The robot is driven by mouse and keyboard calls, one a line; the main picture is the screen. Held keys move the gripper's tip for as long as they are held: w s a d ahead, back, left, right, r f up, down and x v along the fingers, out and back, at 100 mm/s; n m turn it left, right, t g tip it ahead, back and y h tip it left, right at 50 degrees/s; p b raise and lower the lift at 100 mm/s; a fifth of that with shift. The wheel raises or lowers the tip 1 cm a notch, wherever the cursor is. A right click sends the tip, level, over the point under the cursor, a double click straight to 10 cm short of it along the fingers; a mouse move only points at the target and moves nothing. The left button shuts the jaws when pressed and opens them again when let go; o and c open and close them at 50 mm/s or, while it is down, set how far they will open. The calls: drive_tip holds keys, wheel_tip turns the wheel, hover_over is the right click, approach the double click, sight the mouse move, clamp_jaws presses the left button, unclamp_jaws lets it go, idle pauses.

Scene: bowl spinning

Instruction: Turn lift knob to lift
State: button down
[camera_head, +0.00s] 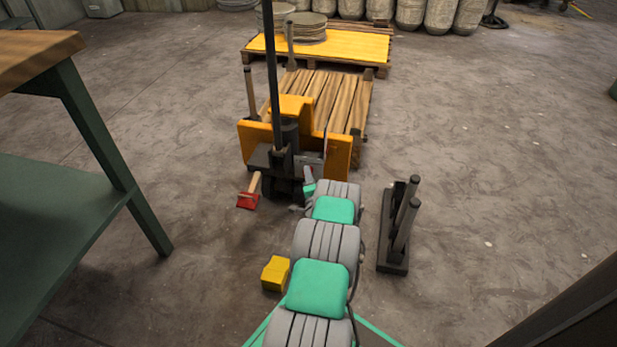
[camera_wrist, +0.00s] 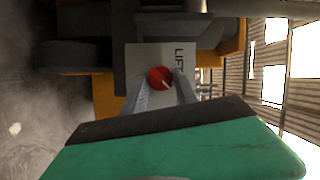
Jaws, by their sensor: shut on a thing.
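The lift knob (camera_wrist: 160,76) is a small red round knob with a pale mark, on a light grey plate (camera_wrist: 146,56) in the wrist view. Dark letters reading "LIFT" stand on the plate just right of the knob. My gripper (camera_wrist: 163,84) has its two grey fingers on either side of the knob and is shut on it. In the head view my gripper (camera_head: 306,186) is at the front of the orange pallet lifter (camera_head: 338,152), by its dark mast base. The knob is hidden or too small to tell there.
A wooden pallet (camera_head: 325,98) lies on the lifter behind the mast. A red-headed, wooden-handled tool (camera_head: 248,199) and a yellow block (camera_head: 275,273) are left of my arm. A dark stand with upright posts (camera_head: 393,256) is right. A green-legged table (camera_head: 105,140) stands at left.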

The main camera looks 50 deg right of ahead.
drive_tip(key=shift+w+a+r+n+g+b, duration=0.15)
drive_tip(key=shift+n+g+b, duration=0.2)
drive_tip(key=shift+n+g, duration=1.4)
drive_tip(key=shift+w+d+r+n+g+b, duration=0.25)
drive_tip(key=shift+n+g, duration=0.4)
drive_tip(key=shift+n, duration=2.05)
drive_tip(key=shift+w+a+r+n+g+b, duration=0.1)
drive_tip(key=shift+a+n+g+b, duration=0.25)
drive_tip(key=shift+n+g, duration=1.4)
drive_tip(key=shift+s+d+n+t, duration=0.15)
drive_tip(key=shift+n+t, duration=0.2)
drive_tip(key=shift+n, duration=0.25)
drive_tip(key=c, duration=1)
unclamp_jaws()
drive_tip(key=shift+o, duration=0.2)
drive_tip(key=p+v, duration=0.3)
drive_tip(key=v, duration=0.4)
drive_tip(key=shift+a, duration=0.45)
